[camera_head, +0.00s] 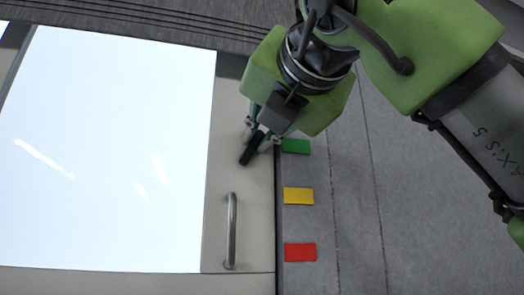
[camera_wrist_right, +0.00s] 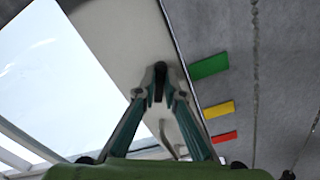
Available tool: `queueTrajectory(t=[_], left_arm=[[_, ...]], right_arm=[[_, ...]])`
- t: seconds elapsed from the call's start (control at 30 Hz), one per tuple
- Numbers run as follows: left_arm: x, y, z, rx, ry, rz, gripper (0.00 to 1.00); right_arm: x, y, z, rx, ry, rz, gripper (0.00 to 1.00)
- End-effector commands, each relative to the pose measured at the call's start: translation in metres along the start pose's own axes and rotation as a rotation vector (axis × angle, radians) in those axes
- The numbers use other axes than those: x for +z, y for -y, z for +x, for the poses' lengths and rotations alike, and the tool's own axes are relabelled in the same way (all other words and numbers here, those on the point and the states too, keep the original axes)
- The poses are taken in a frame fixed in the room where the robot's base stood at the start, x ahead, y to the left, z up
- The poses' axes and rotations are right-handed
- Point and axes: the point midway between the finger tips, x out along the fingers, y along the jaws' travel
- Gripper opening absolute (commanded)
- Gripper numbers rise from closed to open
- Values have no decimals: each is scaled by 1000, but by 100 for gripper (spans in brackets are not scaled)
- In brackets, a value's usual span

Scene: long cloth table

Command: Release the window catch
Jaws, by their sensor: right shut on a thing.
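The window catch (camera_head: 251,151) is a short black lever on the pale window frame (camera_head: 236,172), right of the bright pane. It sits tilted, its lower end pointing down and left. My right gripper (camera_head: 264,138) comes from above and is shut on the catch. In the right wrist view the dark catch (camera_wrist_right: 159,78) shows between the two teal fingertips (camera_wrist_right: 160,93). The gripper covers the upper part of the catch in the head view. My left gripper is not in view.
A metal bar handle (camera_head: 231,231) stands below the catch on the frame. Green (camera_head: 296,146), yellow (camera_head: 298,196) and red (camera_head: 300,252) patches line the grey wall just right of the frame edge. The large white pane (camera_head: 110,150) fills the left.

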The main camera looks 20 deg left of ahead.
Motion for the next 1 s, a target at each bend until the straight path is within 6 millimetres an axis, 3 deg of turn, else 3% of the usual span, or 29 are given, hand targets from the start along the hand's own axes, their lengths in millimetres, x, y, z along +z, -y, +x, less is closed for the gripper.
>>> queueTrajectory(t=[0.4,1.0], left_arm=[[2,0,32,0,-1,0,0],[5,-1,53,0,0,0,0]], right_arm=[[1,-2,-2,2,7,396,0],[5,-6,-1,2,7,841,0]])
